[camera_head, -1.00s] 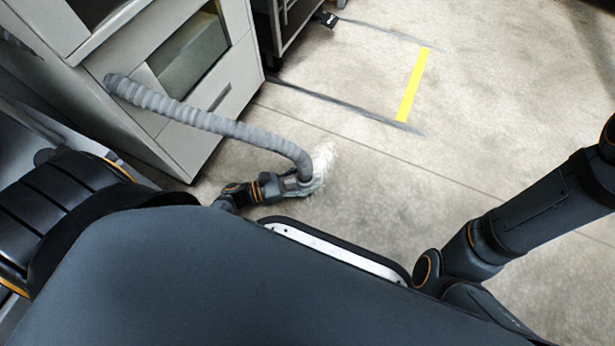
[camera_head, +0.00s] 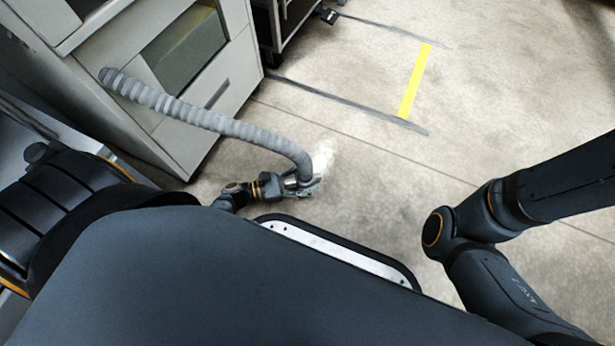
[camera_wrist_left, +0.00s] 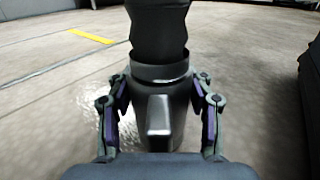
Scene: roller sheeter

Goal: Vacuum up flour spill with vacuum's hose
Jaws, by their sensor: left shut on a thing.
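The ribbed grey vacuum hose (camera_head: 215,122) runs from the upper left down to my left gripper (camera_head: 308,188), which is shut on its end. In the left wrist view, the dark hose nozzle (camera_wrist_left: 160,75) stands between the two fingers of my left gripper (camera_wrist_left: 162,115). The white flour spill (camera_head: 323,156) lies on the floor just beyond the hose end. The nozzle's mouth is hidden, so I cannot tell whether it touches the floor. My right arm shows at the lower right, but its gripper is out of view.
A grey cabinet-like machine (camera_head: 190,95) stands at the upper left behind the hose. A dark-framed rack (camera_head: 285,25) is at the top. The concrete floor (camera_head: 500,90) is open at the right, with a yellow strip (camera_head: 414,80) and dark lines on it.

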